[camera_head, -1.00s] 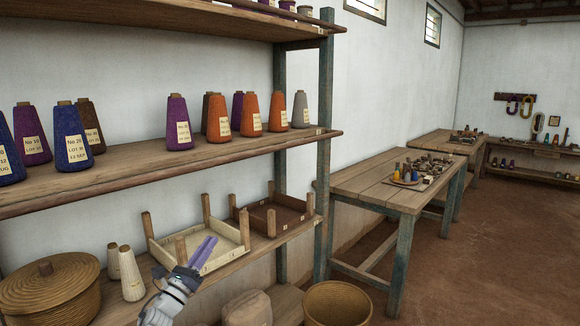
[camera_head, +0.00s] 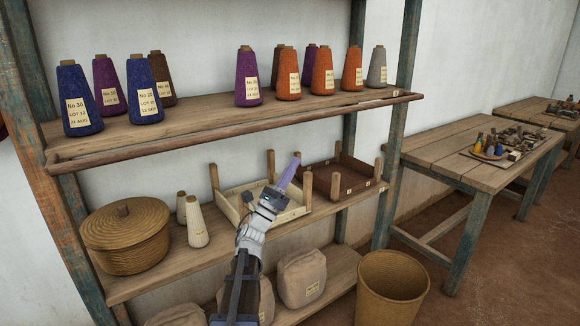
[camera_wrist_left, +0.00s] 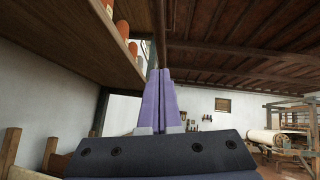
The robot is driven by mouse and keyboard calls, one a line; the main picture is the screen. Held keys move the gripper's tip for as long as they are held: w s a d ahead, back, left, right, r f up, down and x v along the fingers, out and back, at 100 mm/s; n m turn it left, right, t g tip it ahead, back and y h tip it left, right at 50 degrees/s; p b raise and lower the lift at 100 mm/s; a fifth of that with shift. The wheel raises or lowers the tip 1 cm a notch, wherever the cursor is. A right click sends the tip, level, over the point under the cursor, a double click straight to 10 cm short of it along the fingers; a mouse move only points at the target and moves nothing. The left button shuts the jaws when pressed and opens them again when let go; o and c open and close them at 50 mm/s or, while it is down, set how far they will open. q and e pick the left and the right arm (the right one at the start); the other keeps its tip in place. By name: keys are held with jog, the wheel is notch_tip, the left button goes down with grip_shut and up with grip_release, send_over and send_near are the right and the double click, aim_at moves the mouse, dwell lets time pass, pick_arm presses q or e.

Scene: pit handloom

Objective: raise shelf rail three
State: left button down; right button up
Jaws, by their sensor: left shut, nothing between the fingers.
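A long round wooden rail (camera_head: 235,132) runs along the front edge of the shelf board (camera_head: 200,128) that holds the yarn cones. The rail looks level with the board. No number shows that I can read on it. My left gripper (camera_head: 293,161), with purple fingers, is shut and empty. It points up below the rail and appears apart from it, in front of the lower shelf. In the left wrist view the shut fingers (camera_wrist_left: 162,78) point up, with the shelf's underside (camera_wrist_left: 85,40) at upper left. My right gripper is in neither view.
Several blue, purple, brown, orange and grey cones, such as a purple one (camera_head: 248,78), stand behind the rail. Below are a pale tray frame (camera_head: 232,210), a brown tray (camera_head: 345,180) and a lidded basket (camera_head: 127,240). An open basket (camera_head: 392,285) stands at right.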

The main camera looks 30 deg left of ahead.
pick_arm(q)
jog(key=w+r+p, duration=0.4)
jog(key=r+p, duration=0.3)
jog(key=r, duration=0.1)
jog(key=shift+w+r+p, duration=0.2)
jog(key=shift+w+p, duration=0.1)
jog(key=shift+w, duration=0.1)
jog(key=shift+d+r, duration=0.1)
